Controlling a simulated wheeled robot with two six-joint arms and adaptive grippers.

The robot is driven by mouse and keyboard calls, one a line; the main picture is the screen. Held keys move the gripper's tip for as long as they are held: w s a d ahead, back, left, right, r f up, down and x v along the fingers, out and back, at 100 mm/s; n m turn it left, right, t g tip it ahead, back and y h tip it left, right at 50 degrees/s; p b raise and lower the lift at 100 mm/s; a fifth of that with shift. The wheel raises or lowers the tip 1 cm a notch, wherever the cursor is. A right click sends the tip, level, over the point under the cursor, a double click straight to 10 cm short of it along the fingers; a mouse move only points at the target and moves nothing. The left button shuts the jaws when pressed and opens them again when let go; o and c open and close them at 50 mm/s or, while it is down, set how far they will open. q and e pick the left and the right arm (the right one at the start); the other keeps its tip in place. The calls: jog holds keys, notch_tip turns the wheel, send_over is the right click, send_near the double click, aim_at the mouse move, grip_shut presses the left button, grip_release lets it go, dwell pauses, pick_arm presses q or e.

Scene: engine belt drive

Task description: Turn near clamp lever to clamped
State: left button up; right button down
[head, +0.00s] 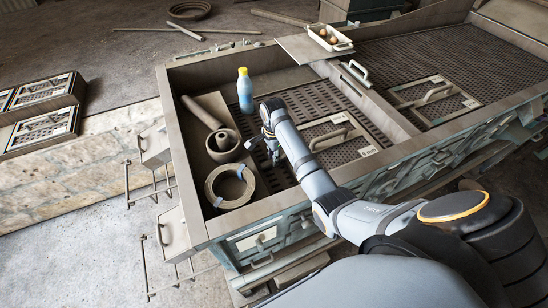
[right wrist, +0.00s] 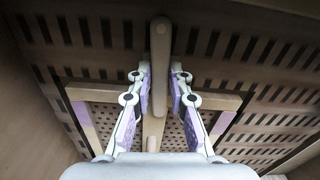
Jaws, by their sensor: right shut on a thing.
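My right gripper (head: 272,150) reaches down into the near grated bay of the bench, left of a framed panel with a handle. In the right wrist view the two fingers of the gripper (right wrist: 160,88) close from both sides on a long pale bar with a rounded end, the clamp lever (right wrist: 160,45). The lever points straight up in that picture, over a slotted plate. In the head view the lever is too small and too hidden by the gripper to make out. My left gripper is not in view.
A yellow-capped blue bottle (head: 245,92) stands behind the gripper. A ring (head: 230,187), a round cup (head: 222,145) and a rod (head: 201,112) lie to its left. The framed panel (head: 320,133) is close on the right. A white tray (head: 329,38) sits at the back.

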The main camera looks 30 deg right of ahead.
jog(key=shift+w+r+m, duration=0.1)
jog(key=shift+m, duration=0.4)
jog(key=c, duration=1.2)
grip_release()
notch_tip(320, 180, up, 7)
jog(key=shift+r, duration=0.2)
jog(key=shift+d+f, duration=0.1)
